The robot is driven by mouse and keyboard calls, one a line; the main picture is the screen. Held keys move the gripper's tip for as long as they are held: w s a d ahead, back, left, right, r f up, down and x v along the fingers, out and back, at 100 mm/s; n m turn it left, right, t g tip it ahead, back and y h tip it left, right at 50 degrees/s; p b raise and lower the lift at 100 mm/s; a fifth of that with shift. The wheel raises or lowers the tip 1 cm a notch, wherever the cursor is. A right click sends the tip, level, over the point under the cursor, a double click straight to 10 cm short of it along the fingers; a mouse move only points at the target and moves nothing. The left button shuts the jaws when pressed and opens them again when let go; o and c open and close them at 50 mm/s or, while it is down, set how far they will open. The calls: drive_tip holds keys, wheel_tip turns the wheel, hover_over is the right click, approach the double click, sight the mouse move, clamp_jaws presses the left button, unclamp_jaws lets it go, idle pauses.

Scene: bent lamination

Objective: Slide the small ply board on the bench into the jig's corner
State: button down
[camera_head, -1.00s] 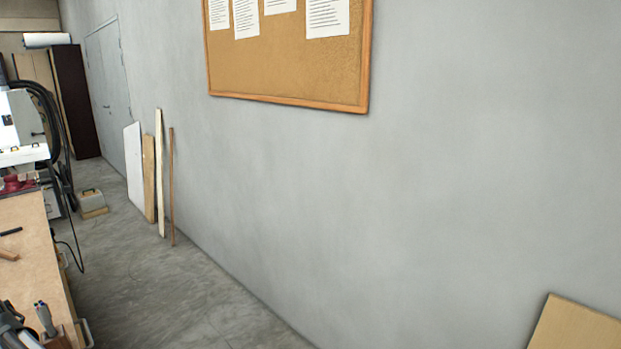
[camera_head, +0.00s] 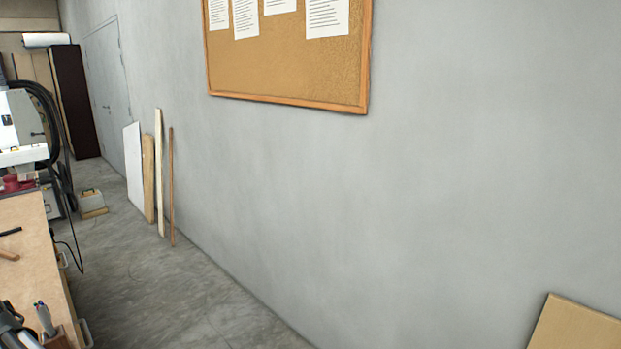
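The small ply board and the jig are not in view. Part of a wooden bench top (camera_head: 38,262) shows along the left edge, with no ply board or jig corner on the part that shows. My gripper is not in view, so what it holds and whether it is open cannot be seen.
Pens stand in a wooden holder (camera_head: 52,338) at the bench's near end, beside dark items cut off by the frame. A light panel (camera_head: 575,328) shows lower right.

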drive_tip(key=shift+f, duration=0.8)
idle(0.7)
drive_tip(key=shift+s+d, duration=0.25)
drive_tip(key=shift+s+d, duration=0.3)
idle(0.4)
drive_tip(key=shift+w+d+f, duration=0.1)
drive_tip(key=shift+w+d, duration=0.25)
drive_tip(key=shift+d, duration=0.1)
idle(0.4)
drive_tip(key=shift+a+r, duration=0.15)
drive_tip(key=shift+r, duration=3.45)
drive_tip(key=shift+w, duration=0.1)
